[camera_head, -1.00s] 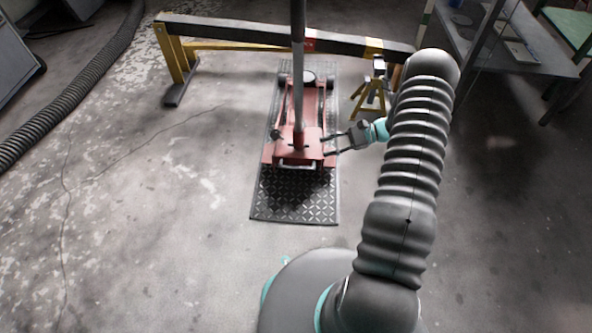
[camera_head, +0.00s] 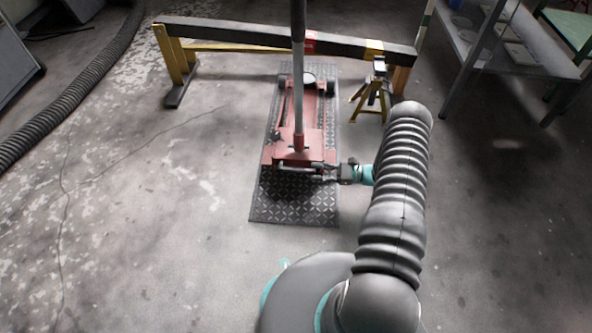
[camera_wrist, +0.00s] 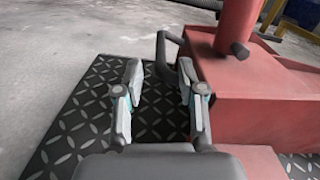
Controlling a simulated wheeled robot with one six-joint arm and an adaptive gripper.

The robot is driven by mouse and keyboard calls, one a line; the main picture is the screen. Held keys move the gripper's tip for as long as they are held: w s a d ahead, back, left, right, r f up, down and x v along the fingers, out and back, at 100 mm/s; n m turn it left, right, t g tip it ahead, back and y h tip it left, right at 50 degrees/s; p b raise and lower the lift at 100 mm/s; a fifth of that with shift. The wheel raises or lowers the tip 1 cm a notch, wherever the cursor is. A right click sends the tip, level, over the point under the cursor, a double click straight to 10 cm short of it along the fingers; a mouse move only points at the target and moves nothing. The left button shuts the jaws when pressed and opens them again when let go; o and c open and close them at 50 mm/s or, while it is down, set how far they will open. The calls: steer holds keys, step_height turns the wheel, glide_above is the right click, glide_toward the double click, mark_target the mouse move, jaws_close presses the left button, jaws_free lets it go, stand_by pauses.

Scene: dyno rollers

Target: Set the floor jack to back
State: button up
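The red floor jack (camera_head: 313,140) stands on the black diamond-plate mat (camera_head: 292,207), with its long grey lever (camera_head: 298,75) rising upright. A thin grey bar (camera_head: 287,168) runs across its near end. In the wrist view the jack's red body (camera_wrist: 255,90) fills the right side, and the bar (camera_wrist: 163,48) shows as a bent dark tube. My gripper (camera_head: 333,172) is at the jack's near right corner, low beside the bar. In the wrist view my gripper (camera_wrist: 159,72) has its two fingers apart, with the bar's near part in line with the gap. I cannot tell whether they touch it.
A yellow-legged black beam (camera_head: 240,34) crosses behind the jack, above the mat's far end. A yellow jack stand (camera_head: 375,95) is to the right. A grey shelf (camera_head: 500,45) stands at the far right. A ribbed hose (camera_head: 75,95) lies left.

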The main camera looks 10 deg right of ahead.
mark_target(296, 170)
steer(key=x, duration=0.7)
steer(key=shift+w+a, duration=0.15)
steer(key=shift+a, duration=0.2)
jaws_close()
